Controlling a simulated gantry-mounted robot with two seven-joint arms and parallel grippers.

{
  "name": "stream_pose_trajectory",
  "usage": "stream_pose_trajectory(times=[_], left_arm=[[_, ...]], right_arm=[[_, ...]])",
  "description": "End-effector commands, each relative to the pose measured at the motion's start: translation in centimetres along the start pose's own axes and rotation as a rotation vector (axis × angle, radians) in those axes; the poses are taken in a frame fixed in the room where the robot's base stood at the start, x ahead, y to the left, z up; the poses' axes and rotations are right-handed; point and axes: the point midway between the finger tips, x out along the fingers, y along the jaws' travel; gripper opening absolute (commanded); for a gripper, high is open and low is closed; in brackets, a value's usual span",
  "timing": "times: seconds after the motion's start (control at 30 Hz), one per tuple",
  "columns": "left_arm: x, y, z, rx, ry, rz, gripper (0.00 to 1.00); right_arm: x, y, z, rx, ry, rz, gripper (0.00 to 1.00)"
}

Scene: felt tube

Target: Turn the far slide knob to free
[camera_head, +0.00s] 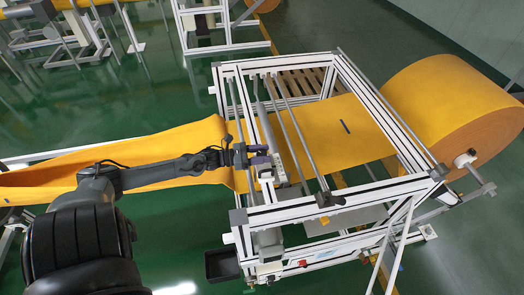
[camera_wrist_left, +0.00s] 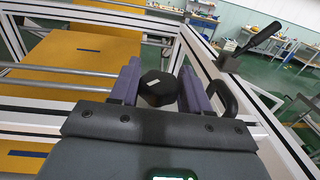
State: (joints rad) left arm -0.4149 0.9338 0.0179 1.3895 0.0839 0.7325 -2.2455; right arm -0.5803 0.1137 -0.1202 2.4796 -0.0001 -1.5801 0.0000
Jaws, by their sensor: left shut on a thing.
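My left gripper (camera_head: 262,154) reaches over the near-left side of the white-railed frame (camera_head: 318,206) in the head view. In the left wrist view, the purple fingers of this gripper (camera_wrist_left: 160,88) are closed around a black faceted knob (camera_wrist_left: 157,91) with a white mark on its face. The knob is hidden by the gripper in the head view, and I cannot tell which setting the mark stands for. My right gripper is in neither view.
Orange felt (camera_head: 340,150) runs through the frame from a large roll (camera_head: 440,95) at the right. Steel bars (camera_head: 297,140) cross it. In the wrist view, a black lever (camera_wrist_left: 262,38) and a loop handle (camera_wrist_left: 225,97) stand close to the right finger. A dark bin (camera_head: 222,265) lies below.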

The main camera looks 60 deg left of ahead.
Motion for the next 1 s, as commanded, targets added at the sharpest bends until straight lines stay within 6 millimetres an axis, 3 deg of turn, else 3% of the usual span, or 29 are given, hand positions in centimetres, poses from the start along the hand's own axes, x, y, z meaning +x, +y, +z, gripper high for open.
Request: stream_pose_trajectory(times=[0.1,0.4,1.0], left_arm=[[0.0,-0.2,0.5,-0.004,-0.001,0.093,0.16],[0.0,-0.1,0.4,-0.003,-0.002,0.325,0.16],[0.0,0.0,0.1,0.001,-0.001,0.526,0.16]], right_arm=[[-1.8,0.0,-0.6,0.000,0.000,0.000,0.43],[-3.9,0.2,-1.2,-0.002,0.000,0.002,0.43],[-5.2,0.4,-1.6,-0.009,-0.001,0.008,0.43]])
